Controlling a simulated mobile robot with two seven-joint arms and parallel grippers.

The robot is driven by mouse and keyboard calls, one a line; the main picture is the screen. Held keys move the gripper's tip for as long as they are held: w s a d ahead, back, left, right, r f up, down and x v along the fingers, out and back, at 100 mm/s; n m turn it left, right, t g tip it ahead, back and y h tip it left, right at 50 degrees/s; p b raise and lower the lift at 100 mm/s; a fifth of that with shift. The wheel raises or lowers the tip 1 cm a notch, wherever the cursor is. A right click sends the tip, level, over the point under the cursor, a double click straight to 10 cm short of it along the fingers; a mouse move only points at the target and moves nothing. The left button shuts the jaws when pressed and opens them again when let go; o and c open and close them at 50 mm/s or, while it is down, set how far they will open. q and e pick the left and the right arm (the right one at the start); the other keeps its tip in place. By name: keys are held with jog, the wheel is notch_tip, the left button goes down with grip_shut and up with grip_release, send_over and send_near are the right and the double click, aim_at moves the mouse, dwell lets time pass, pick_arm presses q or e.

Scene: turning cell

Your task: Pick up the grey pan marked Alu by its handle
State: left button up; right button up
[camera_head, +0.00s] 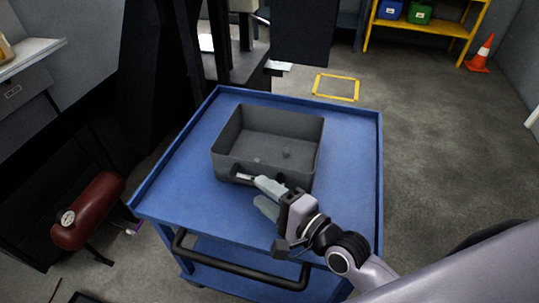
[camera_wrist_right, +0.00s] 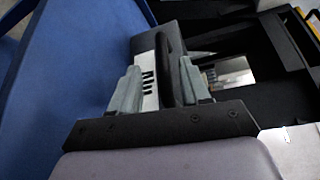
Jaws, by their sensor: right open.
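The grey pan (camera_head: 266,165) is a deep open box standing upright on the blue cart. A few small bits lie on its floor. A dark handle (camera_wrist_right: 170,68) shows on its near side, with a white label (camera_wrist_right: 149,85) with dark lettering beside it; I cannot read the word. My right gripper (camera_head: 259,193) is at the pan's near side, in front of the handle. In the wrist view my right gripper (camera_wrist_right: 159,67) is open, with one pale finger on each side of the handle. Contact cannot be told. My left gripper is out of view.
The blue cart top (camera_head: 350,150) has a raised rim and free room around the pan. A black push bar (camera_head: 240,268) runs along its near side. Open floor lies at right.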

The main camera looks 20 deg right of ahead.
aim_at(250, 182)
jog(key=x, duration=0.3)
jog(key=b+x, duration=0.1)
jog(key=shift+w+a+r, duration=0.2)
jog(key=shift+w, duration=0.2)
grip_shut()
jog(key=shift+r, duration=0.2)
